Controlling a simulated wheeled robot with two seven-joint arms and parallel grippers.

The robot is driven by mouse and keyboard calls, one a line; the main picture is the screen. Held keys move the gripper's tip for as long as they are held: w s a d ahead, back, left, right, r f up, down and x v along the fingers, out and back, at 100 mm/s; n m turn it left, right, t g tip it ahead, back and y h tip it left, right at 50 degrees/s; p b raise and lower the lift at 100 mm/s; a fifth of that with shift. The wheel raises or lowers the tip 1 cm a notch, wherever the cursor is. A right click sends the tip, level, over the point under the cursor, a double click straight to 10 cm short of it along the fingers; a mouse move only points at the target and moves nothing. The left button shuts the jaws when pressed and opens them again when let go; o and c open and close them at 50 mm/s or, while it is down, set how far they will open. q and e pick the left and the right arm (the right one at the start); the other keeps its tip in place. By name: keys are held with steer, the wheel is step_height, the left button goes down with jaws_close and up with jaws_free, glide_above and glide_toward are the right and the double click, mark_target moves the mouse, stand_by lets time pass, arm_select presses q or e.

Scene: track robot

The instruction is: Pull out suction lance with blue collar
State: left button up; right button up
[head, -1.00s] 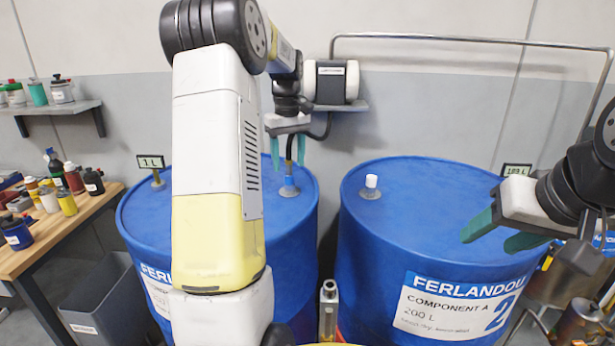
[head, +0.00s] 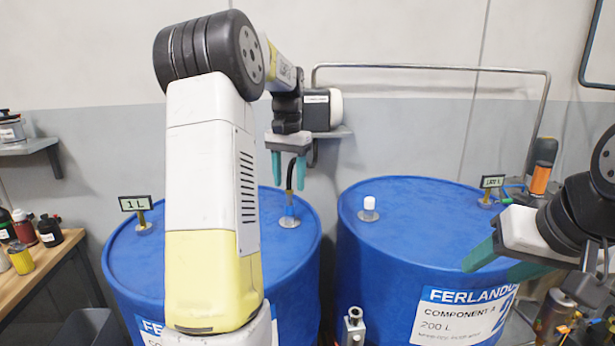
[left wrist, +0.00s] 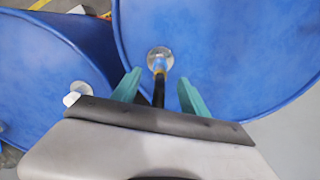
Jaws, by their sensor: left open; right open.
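The suction lance (head: 289,211) stands in the bung of the left blue drum (head: 290,258), with a dark hose rising from its top. A small blue band shows low on it in the left wrist view (left wrist: 159,60). My left gripper (head: 289,187) is open above the bung, its teal fingers pointing down on either side of the dark hose. In the left wrist view the hose runs between the open fingers (left wrist: 159,80), with no clear contact. My right gripper (head: 488,274) is open and empty, over the front right of the right blue drum (head: 400,235).
The right drum has a white-capped bung (head: 369,207). A "1 L" sign (head: 135,203) stands on the left drum, another sign (head: 492,181) on the right drum. A metal pipe (head: 430,68) runs along the wall behind. A bench with bottles (head: 50,230) is at left.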

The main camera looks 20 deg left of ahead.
mark_target(290, 204)
arm_select(q)
step_height(290, 204, down, 7)
steer(key=shift+f, duration=0.1)
stand_by(0.3)
jaws_close()
